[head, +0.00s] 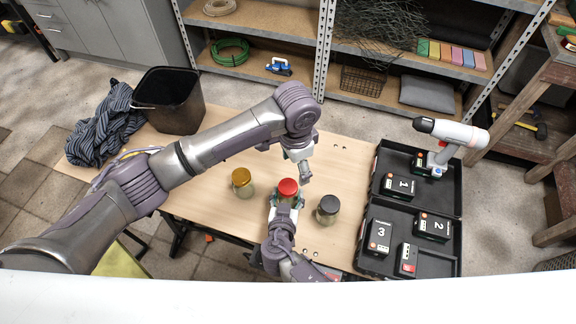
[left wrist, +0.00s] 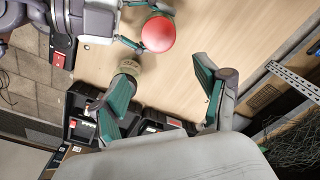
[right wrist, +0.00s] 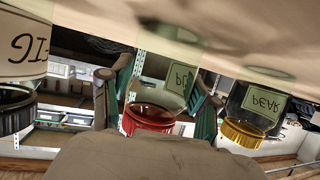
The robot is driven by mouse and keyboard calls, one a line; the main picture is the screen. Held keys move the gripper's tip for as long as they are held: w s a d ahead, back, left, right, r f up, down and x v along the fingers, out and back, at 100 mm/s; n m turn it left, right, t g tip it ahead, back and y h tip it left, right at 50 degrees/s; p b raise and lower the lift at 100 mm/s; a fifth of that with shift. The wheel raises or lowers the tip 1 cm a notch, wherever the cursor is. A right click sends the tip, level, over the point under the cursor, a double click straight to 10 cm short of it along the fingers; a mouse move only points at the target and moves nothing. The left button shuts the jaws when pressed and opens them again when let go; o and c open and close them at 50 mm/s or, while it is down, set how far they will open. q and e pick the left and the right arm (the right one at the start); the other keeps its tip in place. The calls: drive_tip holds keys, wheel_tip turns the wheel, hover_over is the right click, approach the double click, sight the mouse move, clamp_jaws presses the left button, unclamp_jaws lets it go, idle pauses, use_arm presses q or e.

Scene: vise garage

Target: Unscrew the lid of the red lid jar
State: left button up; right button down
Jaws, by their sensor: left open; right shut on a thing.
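The red lid jar (head: 287,188) stands on the wooden table between two other jars. In the right wrist view it appears upside down, with its red lid (right wrist: 150,118) and clear glass showing a partly hidden label. My right gripper (head: 285,206) is shut on the jar's glass body, with a green-padded finger on each side. My left gripper (head: 304,175) is above and just beside the red lid, open and empty. In the left wrist view its fingers (left wrist: 165,92) are spread wide, and the red lid (left wrist: 158,34) lies outside the gap between them.
A yellow-lidded jar (head: 241,178) labelled PEAR stands left of the red one, and a dark-lidded jar (head: 327,208) stands close on its right. An open black case (head: 375,205) with batteries and a drill (head: 450,133) lies at right. A black bin (head: 168,100) is at back left.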

sight(288, 186)
use_arm(q)
drive_tip(key=m, duration=1.1)
drive_tip(key=shift+a, duration=0.1)
drive_tip(key=m, duration=0.4)
drive_tip(key=shift+a+f+m, duration=0.1)
drive_tip(key=shift+a+m, duration=0.05)
drive_tip(key=shift+m, duration=0.25)
drive_tip(key=m, duration=0.4)
drive_tip(key=shift+a, duration=0.15)
drive_tip(key=m, duration=0.4)
drive_tip(key=shift+a+f+m, duration=0.1)
drive_tip(key=shift+a+m, duration=0.1)
drive_tip(key=shift+m, duration=0.1)
drive_tip(key=m, duration=0.5)
drive_tip(key=shift+s+a+f, duration=0.1)
drive_tip(key=shift+a, duration=0.15)
drive_tip(key=shift+a+f+m, duration=0.1)
drive_tip(key=shift+f+m, duration=0.1)
drive_tip(key=shift+m, duration=0.9)
drive_tip(key=shift+f, duration=3.9)
